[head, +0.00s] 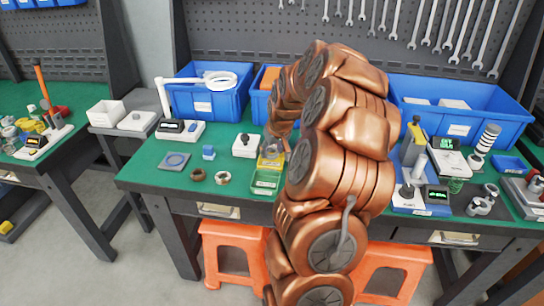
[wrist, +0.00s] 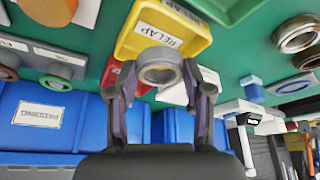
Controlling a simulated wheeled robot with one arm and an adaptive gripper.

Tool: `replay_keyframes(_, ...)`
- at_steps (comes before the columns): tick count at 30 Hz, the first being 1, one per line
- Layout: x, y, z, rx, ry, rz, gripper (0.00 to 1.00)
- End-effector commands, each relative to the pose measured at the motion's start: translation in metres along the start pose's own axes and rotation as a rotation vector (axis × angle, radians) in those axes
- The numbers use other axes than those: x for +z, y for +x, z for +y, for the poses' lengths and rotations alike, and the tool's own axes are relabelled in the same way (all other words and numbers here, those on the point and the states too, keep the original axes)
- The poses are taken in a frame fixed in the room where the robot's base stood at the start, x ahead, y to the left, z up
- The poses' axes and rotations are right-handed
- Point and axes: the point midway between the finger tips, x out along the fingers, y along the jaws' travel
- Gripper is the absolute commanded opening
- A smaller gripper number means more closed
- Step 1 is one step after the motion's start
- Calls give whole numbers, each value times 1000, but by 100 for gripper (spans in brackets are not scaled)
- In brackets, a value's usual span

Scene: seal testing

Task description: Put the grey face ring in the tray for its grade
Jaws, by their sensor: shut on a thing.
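My gripper (wrist: 160,80) is shut on the grey face ring (wrist: 158,66), which sits between its fingertips in the wrist view. The ring overlaps the near edge of the yellow tray (wrist: 203,38), whose label reads RELAP; its height above the tray is unclear. A green tray (wrist: 238,8) lies beyond the yellow one, its label cut off. A red tray (wrist: 112,72) is partly hidden behind my left finger. In the head view, my gripper (head: 275,148) is over the yellow tray (head: 270,163), with the green tray (head: 265,186) in front; my arm hides much there.
Two loose rings (head: 196,175) (head: 222,178), a blue block (head: 208,153) and a grey square pad (head: 174,161) lie left of the trays. A white device (head: 246,146) stands close beside them. Blue bins (head: 205,103) line the back. The front left bench top is clear.

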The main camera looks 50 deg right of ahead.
Motion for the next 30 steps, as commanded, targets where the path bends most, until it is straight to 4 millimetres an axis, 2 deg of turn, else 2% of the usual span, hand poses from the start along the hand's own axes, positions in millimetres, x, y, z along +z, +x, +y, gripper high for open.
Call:
replay_keyframes(9, 13, 30, 0, -1, 3, -3, 9)
replay_keyframes(20, 14, 34, 0, -1, 2, -1, 9)
replay_keyframes(21, 15, 35, 0, -1, 2, -1, 51)
replay_keyframes(24, 14, 34, 0, -1, 2, -1, 61)
replay_keyframes(30, 14, 34, 0, -1, 2, 0, 61)
